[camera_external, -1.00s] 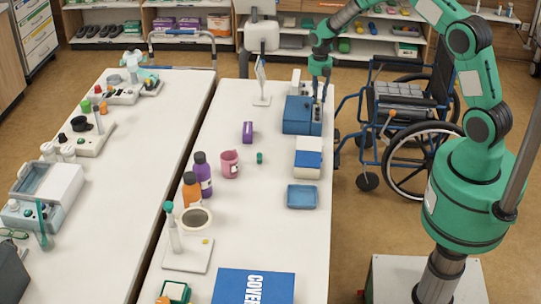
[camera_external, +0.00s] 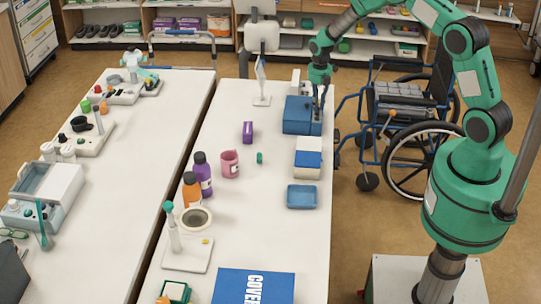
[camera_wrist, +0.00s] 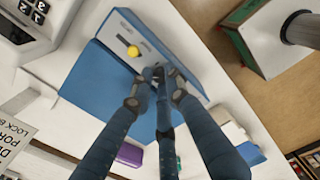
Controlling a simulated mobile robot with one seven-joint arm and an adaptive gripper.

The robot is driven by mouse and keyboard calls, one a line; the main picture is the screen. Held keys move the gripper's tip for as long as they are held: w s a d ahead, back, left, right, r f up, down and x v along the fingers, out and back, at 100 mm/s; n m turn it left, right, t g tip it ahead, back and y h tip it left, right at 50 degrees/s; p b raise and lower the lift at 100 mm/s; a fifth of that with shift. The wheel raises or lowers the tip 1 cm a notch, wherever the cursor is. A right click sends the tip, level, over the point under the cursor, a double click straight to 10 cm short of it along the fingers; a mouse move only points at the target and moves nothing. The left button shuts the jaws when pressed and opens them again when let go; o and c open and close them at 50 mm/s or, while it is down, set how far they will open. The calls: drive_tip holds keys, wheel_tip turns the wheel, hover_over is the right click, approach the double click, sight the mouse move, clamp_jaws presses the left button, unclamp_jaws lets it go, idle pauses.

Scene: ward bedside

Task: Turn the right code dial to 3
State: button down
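A blue box (camera_external: 298,114) stands near the right edge of the white table, and it also fills the middle of the wrist view (camera_wrist: 92,85). My gripper (camera_external: 321,108) reaches down at the panel side of the box. In the wrist view its dark blue fingers (camera_wrist: 158,78) come close together at the lower part of the panel. They cover what lies between the tips, so the right code dial and its reading cannot be made out. Whether they are shut on it is unclear.
A white-and-blue box (camera_external: 308,158) and a blue tray (camera_external: 302,196) stand in front of the blue box. A purple box (camera_external: 247,132) and a pink mug (camera_external: 230,163) are to the left. A wheelchair (camera_external: 405,105) stands beside the table. A number pad (camera_wrist: 40,12) shows in the wrist view.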

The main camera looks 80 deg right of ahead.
drive_tip(key=shift+m+b, duration=0.45)
drive_tip(key=shift+m, duration=1.75)
drive_tip(key=c, duration=1.9)
unclamp_jaws()
drive_tip(key=shift+c, duration=0.2)
